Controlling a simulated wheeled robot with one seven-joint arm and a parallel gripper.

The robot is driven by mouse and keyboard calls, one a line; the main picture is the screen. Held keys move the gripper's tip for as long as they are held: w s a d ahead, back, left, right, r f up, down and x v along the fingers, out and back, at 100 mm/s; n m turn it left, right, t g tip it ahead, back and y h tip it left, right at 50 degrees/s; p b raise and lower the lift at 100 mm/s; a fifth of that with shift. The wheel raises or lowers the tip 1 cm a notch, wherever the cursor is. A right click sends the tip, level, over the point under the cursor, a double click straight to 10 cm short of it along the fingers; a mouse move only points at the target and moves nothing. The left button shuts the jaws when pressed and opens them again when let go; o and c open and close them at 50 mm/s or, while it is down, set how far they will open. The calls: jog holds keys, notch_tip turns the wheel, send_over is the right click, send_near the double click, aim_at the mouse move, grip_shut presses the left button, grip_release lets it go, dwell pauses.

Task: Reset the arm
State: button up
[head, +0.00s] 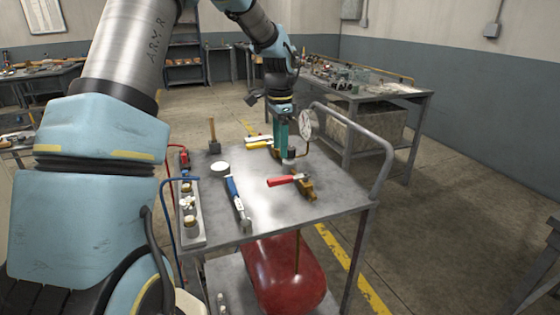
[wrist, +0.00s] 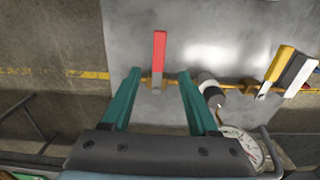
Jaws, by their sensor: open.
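My gripper (head: 281,150) is over the back part of the metal cart top, pointing down. In the wrist view my gripper (wrist: 159,76) shows two green fingers spread apart with nothing held between them. A red-handled lever on a brass fitting (head: 285,181) lies on the cart in front of my gripper. In the wrist view the red handle (wrist: 159,50) appears between and beyond the fingertips. How far the fingertips are above the cart top is hard to tell.
A red tank (head: 285,275) sits below.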

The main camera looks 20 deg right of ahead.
jog(key=shift+r, duration=0.45)
jog(key=s+a+n, duration=0.8)
jog(key=a, duration=0.5)
jog(key=s+a+f+n+t, duration=0.1)
jog(key=s+a+n, duration=0.7)
jog(key=a, duration=0.5)
jog(key=shift+s+a+f+t, duration=0.3)
jog(key=shift+s+a, duration=0.05)
jog(key=shift+s, duration=0.15)
